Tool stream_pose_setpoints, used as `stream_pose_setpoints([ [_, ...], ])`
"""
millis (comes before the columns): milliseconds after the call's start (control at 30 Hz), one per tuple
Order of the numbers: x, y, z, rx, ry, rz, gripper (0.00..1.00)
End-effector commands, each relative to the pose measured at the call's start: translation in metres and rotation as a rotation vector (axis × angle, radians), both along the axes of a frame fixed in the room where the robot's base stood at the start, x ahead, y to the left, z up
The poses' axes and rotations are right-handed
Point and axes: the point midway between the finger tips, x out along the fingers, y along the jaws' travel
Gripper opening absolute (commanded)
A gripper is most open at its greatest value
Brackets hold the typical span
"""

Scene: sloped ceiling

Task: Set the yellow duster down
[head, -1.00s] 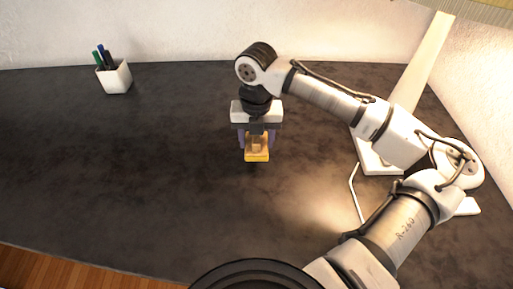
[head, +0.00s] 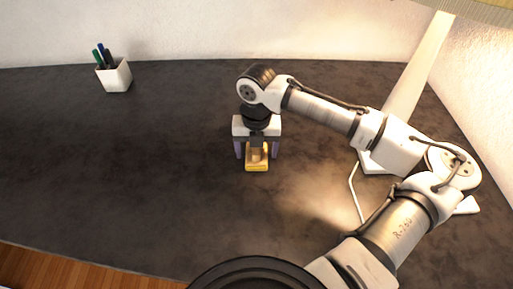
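The yellow duster (head: 257,167) has a yellow base and a tan upper part. It appears to rest on the dark tabletop (head: 150,170), near the middle of the head view. My gripper (head: 257,153) points down over it. Its two purple-grey fingers stand on either side of the duster, with a small gap showing on each side. The gripper looks open around the duster. The gripper body hides part of the duster's top.
A white cup with pens (head: 116,76) stands at the back left. A lamp (head: 412,85) with its base and a pale cable (head: 353,190) is on the right, close to my arm. The tabletop left of the gripper is clear.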

Motion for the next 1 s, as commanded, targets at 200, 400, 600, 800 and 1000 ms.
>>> stream_pose_setpoints([
  [200, 0.000, 0.000, 0.001, 0.000, 0.000, 0.000, 0.74],
  [400, 0.001, 0.000, 0.016, 0.000, -0.003, 0.000, 0.74],
  [600, 0.001, 0.001, 0.059, 0.001, -0.004, 0.001, 0.74],
  [800, 0.001, 0.001, 0.098, 0.001, -0.003, 0.001, 0.74],
  [1000, 0.001, 0.000, 0.120, 0.000, -0.002, 0.000, 0.74],
])
